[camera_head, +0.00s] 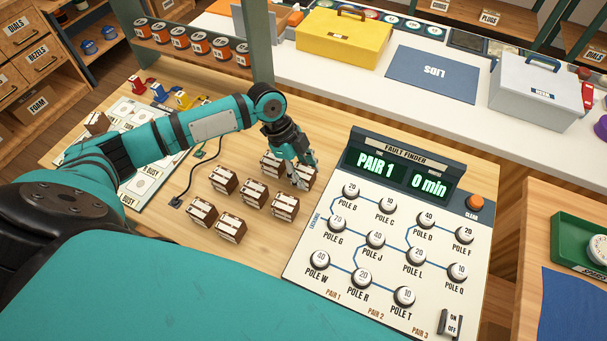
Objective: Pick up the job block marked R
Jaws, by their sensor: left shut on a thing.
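Several brown job blocks with white labels stand in loose rows on the wooden table, left of the fault finder panel. One shows at the front (231,228), one at the right (284,207) and one in the middle (254,193). The letters on them are too small to read, so I cannot tell which is marked R. My left gripper (298,178) points down at the back right of the group, shut on a job block (307,174) there. Its fingers partly hide this block, and I cannot tell whether it is clear of the table. My right gripper is not in view.
The fault finder (337,235) stands close on the right, its screen reading PAIR 1 and 0 min. A cream card (150,180) and a dark cord (188,185) lie left. A rack of orange cans (198,45) stands behind. A yellow box (343,37) sits on the white counter.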

